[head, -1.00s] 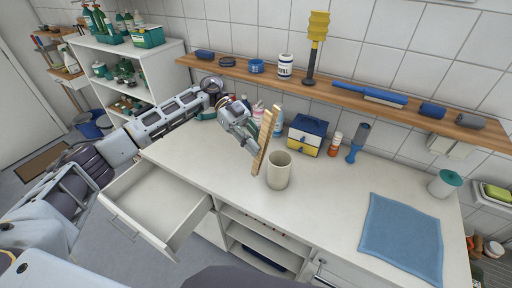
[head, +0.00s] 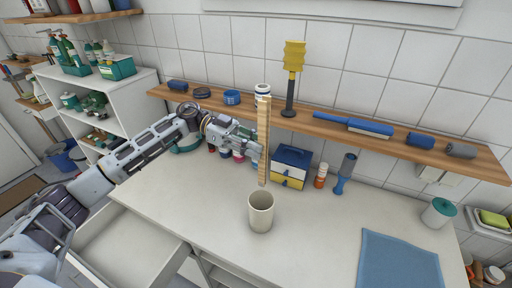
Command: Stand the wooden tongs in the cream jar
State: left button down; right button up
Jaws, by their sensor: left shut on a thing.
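The cream jar (head: 261,218) stands upright on the white counter, its open mouth facing up. The wooden tongs (head: 263,140) are held upright by my left gripper (head: 258,150), which is shut on them. Their lower end is just above the jar's mouth in the picture; I cannot tell whether it is over the opening or slightly behind it. My right gripper is not in view.
A blue, white and yellow box (head: 291,167), an orange-labelled bottle (head: 321,176) and a blue tool (head: 345,172) stand behind the jar. A blue cloth (head: 399,262) lies at right. An open drawer (head: 125,248) juts out at left. A wooden shelf (head: 330,127) runs along the wall.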

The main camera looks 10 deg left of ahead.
pick_arm(q)
jog(key=shift+s, duration=0.1)
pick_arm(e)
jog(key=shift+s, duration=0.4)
pick_arm(q)
jog(key=shift+f, duration=0.2)
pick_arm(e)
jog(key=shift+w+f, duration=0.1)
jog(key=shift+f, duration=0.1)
pick_arm(q)
notch_tip(320, 180, down, 16)
jog(key=b, duration=0.8)
jog(key=shift+b, duration=0.35)
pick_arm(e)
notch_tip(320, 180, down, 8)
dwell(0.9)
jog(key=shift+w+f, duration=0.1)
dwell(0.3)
pick_arm(q)
jog(key=c, duration=1.2)
grip_release()
jog(key=shift+o, duration=0.2)
